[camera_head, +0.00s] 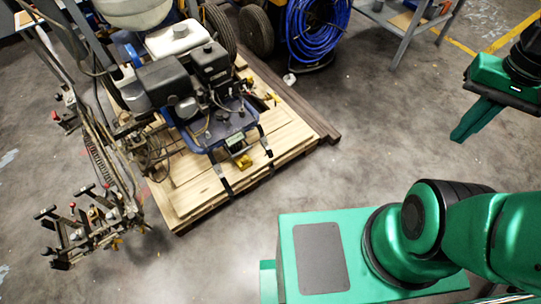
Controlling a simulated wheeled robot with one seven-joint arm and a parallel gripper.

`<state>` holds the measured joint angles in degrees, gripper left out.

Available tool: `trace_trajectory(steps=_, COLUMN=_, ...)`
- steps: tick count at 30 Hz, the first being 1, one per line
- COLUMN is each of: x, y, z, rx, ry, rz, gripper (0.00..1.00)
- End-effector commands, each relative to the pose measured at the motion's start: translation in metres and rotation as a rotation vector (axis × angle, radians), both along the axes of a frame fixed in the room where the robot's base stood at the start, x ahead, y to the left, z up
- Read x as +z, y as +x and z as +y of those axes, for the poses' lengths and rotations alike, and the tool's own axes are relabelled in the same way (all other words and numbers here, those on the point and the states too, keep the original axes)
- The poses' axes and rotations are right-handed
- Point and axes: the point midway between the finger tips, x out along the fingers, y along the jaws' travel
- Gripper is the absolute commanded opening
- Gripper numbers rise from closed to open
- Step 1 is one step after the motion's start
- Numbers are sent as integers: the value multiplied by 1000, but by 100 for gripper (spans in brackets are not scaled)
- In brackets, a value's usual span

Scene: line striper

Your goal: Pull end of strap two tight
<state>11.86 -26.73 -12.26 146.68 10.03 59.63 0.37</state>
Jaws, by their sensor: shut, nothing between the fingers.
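The line striper (200,85), with a blue frame and a black and white engine, stands on a wooden pallet (187,197). One dark strap (222,178) runs from its front frame down over the pallet's front edge. A second dark strap (266,144) does the same further right. I cannot tell which is strap two, and their lower ends are too small to make out. A yellow piece (243,161) sits between the straps. My green gripper (461,131) is shut and empty at the upper right, above bare floor and well apart from the straps.
A coiled blue hose (316,35) stands behind the pallet, and a grey metal table (402,20) stands at the back right. The striper's levers and spray parts (85,228) reach out at the left. Concrete floor (375,130) is clear between the pallet and my gripper.

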Motion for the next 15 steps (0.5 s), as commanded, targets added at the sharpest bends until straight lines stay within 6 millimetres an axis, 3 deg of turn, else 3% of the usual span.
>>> trace_trajectory(steps=1, x=0, y=0, z=0, rx=0, ry=0, rz=0, gripper=0)
trace_trajectory(steps=4, x=4, y=-8, z=0, rx=6, ry=-1, rz=-12, gripper=24)
trace_trajectory(steps=6, x=4, y=-3, z=-2, rx=18, ry=-7, rz=-18, gripper=40)
trace_trajectory(steps=11, x=-7, y=40, z=-8, rx=103, ry=-37, rz=-37, gripper=40)
trace_trajectory(steps=15, x=-24, y=94, z=-11, rx=208, ry=-69, rz=-71, gripper=40)
